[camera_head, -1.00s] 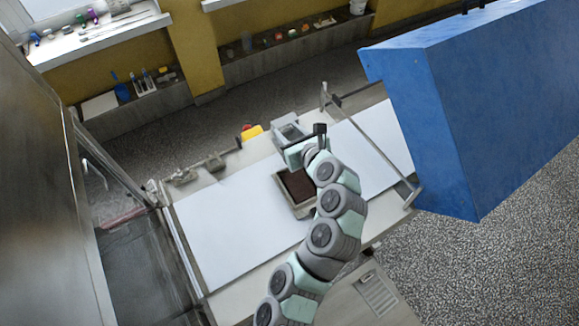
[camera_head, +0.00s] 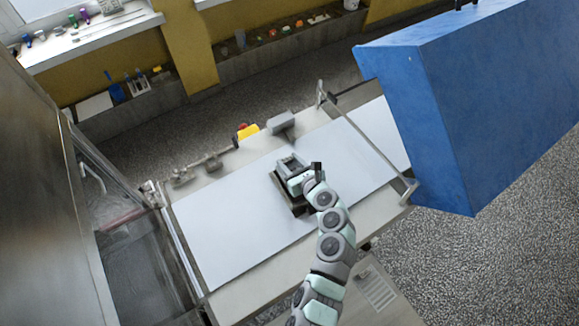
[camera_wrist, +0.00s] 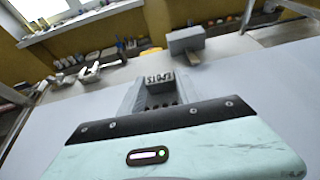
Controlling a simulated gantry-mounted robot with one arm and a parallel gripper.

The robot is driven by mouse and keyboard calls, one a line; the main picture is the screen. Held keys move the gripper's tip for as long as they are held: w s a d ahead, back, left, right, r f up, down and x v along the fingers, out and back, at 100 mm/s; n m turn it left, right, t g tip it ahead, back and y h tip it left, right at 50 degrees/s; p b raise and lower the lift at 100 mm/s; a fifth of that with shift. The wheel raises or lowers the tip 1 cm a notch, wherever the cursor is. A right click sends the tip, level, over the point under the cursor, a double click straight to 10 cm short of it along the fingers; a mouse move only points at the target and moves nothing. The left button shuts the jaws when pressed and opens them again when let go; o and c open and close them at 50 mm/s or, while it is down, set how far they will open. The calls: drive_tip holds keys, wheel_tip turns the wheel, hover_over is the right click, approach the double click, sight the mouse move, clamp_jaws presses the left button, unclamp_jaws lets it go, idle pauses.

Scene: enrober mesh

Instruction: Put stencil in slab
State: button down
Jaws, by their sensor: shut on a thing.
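My gripper (camera_head: 289,164) is shut on the stencil, a small grey piece with raised, letter-like marks on its face. In the wrist view the stencil (camera_wrist: 159,77) sits between the two grey fingers, beyond the mint-coloured gripper body. In the head view my gripper is over the slab, a dark brown block in a shallow tray (camera_head: 299,211) on the white belt. My gripper and wrist cover most of the slab and tray. I cannot tell whether the stencil touches the slab.
A grey block with a handle (camera_head: 281,122) stands at the belt's far edge, near a yellow-and-red button box (camera_head: 247,131). The white belt (camera_head: 225,225) is clear on both sides of the tray. A large blue cabinet (camera_head: 470,120) stands at the right.

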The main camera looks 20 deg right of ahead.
sight(290, 168)
wheel_tip(290, 168, down, 3)
drive_tip(key=shift+f, duration=0.1)
drive_tip(key=c, duration=0.9)
unclamp_jaws()
drive_tip(key=shift+o, duration=0.2)
drive_tip(key=shift+s+d+r, duration=0.2)
drive_tip(key=shift+s+r, duration=0.2)
drive_tip(key=shift+s, duration=0.15)
drive_tip(key=b+v, duration=0.2)
drive_tip(key=v, duration=0.8)
drive_tip(key=shift+s+a, duration=0.1)
drive_tip(key=shift+s, duration=0.3)
